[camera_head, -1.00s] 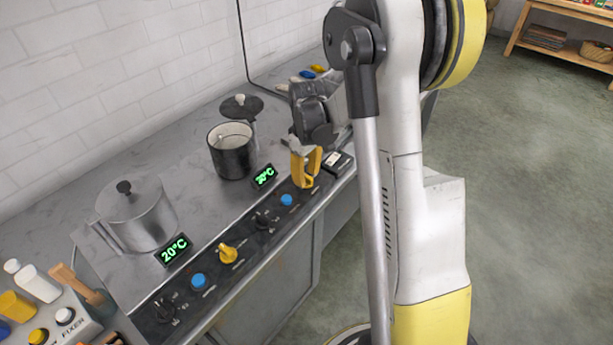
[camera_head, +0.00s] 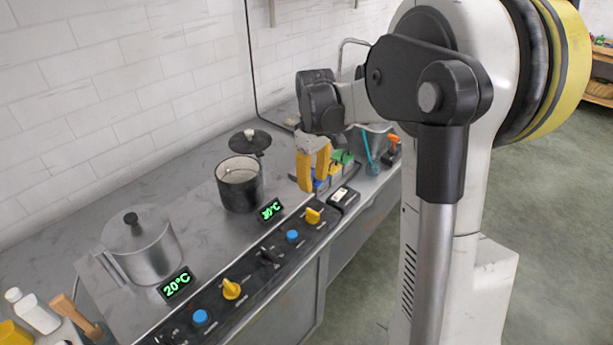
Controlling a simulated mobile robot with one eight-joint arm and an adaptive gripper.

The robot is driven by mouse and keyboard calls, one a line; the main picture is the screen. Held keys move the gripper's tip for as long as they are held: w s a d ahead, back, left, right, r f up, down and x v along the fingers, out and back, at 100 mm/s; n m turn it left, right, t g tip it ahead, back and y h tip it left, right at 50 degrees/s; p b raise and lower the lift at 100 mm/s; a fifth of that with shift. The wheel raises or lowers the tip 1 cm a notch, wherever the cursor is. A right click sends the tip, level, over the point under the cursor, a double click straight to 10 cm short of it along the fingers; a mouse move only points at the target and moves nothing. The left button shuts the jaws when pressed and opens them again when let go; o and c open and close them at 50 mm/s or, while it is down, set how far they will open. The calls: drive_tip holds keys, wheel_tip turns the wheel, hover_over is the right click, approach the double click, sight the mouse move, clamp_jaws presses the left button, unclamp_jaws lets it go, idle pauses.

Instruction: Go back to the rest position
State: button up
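My gripper (camera_head: 314,180) hangs in the air above the back right part of the grey counter (camera_head: 190,215), fingers pointing down. Its two yellow fingers stand apart with nothing seen between them. In the picture it is above a yellow knob (camera_head: 313,215) on the black control panel (camera_head: 262,258) and to the right of an open dark pot (camera_head: 240,190). My arm is raised and fills the right of the view.
A lidded steel pot (camera_head: 150,255) stands at left beside a 20°C display (camera_head: 177,284). A 30°C display (camera_head: 270,210) is near the dark pot. A black lid (camera_head: 250,142) lies behind it. A grey bin (camera_head: 372,142) and small coloured items stand at the far end.

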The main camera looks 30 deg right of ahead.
drive_tip(key=s+a+r+m+t, duration=0.2)
drive_tip(key=s+a+t, duration=0.1)
drive_tip(key=s+a, duration=0.4)
drive_tip(key=s+a+r+m+t, duration=0.2)
drive_tip(key=s+a+r+t, duration=0.1)
drive_tip(key=s+a, duration=0.5)
drive_tip(key=shift+s+a+r+t, duration=0.3)
drive_tip(key=shift+s+t, duration=0.2)
drive_tip(key=shift+s, duration=0.95)
